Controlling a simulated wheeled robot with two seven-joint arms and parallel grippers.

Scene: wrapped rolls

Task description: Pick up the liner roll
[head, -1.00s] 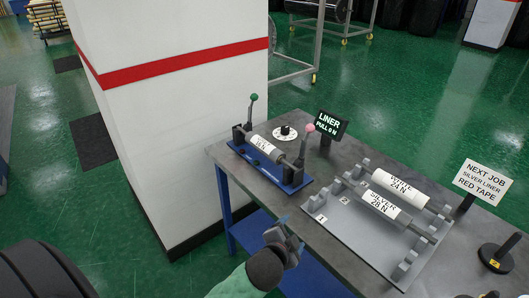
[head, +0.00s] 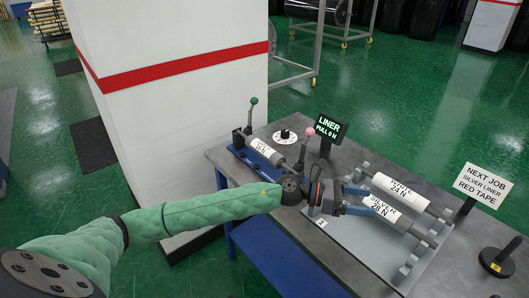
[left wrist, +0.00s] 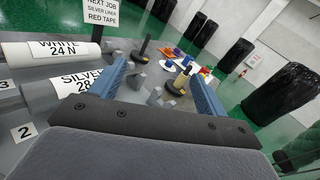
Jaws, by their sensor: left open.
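The silver roll (head: 385,209), labelled "SILVER 28 N", lies on a grey rack beside the white roll (head: 404,191), labelled "WHITE 24 N". Both also show at the left of the left wrist view, silver (left wrist: 62,88) and white (left wrist: 45,54). A card (head: 485,181) reads "NEXT JOB SILVER LINER RED TAPE". My left gripper (head: 366,200) is open at the rolls' near-left ends, its fingers close to the silver roll. In the left wrist view the space between its fingers (left wrist: 160,88) holds no roll. I cannot tell whether a finger touches the silver roll. My right gripper is not in view.
A blue fixture (head: 240,151) holds another pale roll (head: 265,150), partly behind my left arm. A "LINER" display (head: 329,127) and a white dial (head: 285,136) stand near it. The grey rack (head: 345,240) sits on the table. A black-based post (head: 497,258) stands at right.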

